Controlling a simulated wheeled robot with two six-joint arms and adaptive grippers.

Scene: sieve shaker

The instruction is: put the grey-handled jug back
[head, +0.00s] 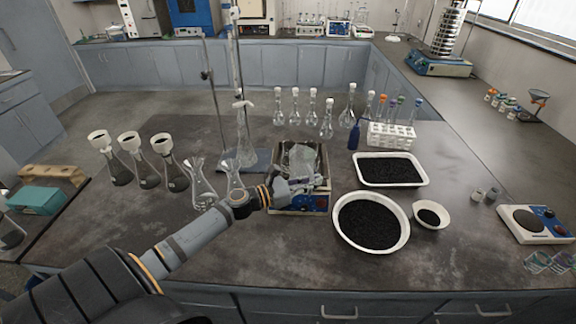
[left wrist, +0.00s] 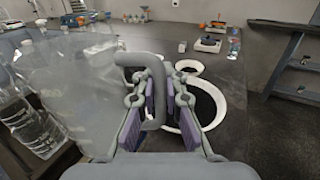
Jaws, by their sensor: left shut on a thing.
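The grey-handled jug is a clear, translucent vessel. In the head view the jug (head: 301,157) is in front of or over a boxy device (head: 312,203) with a blue front; I cannot tell whether it touches it. My left gripper (head: 297,184) reaches the jug from the lower left. In the left wrist view the jug (left wrist: 65,75) fills the left side. Its grey handle (left wrist: 152,118) lies between the purple-padded fingers of my left gripper (left wrist: 150,100), which is shut on it. The jug's base is hidden. My right gripper is not in view.
Right of the device stand a round bowl of black grains (head: 371,243), a tray of black grains (head: 391,182) and a small dish (head: 430,217). Flasks (head: 203,190) and a retort stand (head: 213,95) are left and behind. Bare bench shows at the front left.

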